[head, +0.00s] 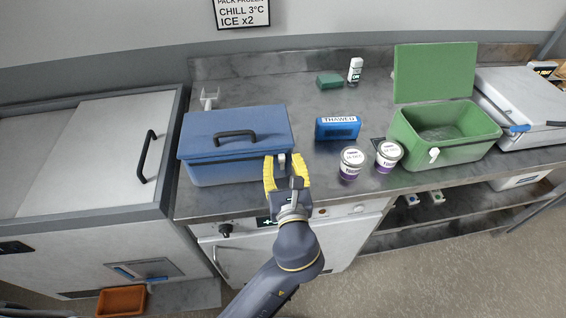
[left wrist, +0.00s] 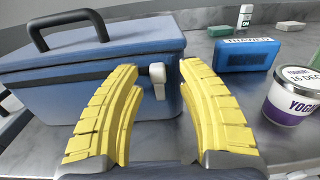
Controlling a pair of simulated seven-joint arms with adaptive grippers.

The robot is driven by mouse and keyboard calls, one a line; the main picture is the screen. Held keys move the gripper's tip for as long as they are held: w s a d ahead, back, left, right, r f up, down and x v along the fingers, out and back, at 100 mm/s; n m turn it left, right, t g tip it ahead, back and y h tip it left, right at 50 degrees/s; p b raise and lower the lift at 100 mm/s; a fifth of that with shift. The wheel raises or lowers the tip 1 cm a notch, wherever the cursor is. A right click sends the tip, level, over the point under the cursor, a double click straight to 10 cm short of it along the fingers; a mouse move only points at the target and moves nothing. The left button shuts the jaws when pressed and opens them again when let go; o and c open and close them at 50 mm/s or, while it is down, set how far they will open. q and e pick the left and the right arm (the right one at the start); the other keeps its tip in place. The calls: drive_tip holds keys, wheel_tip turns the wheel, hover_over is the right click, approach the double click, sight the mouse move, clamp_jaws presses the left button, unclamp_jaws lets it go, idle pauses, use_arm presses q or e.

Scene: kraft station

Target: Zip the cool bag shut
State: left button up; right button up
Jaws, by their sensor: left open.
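The blue cool bag (head: 225,166) stands at the left of the counter with its lid down and a dark handle on top. It also fills the left of the left wrist view (left wrist: 60,85). A white zip pull (left wrist: 157,73) sits at its right end, just under the lid edge. My left gripper (head: 286,164) is open at that end. In the left wrist view its yellow fingers (left wrist: 160,72) appear on either side of the pull, and I cannot tell whether they touch it. My right gripper is not in view.
A green cool bag (head: 450,150) stands open at the right. Two yogurt tubs (head: 352,165), a blue ice pack (head: 338,128), a green block (head: 329,81) and a small white bottle (head: 355,70) are on the counter (head: 300,105). A chest freezer (head: 90,150) adjoins at left.

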use_arm(q)
drive_tip(key=s+d, duration=0.1)
drive_tip(key=s, duration=0.6)
drive_tip(key=shift+s+d, duration=0.15)
drive_tip(key=shift+s, duration=0.05)
drive_tip(key=shift+f, duration=0.1)
idle(0.4)
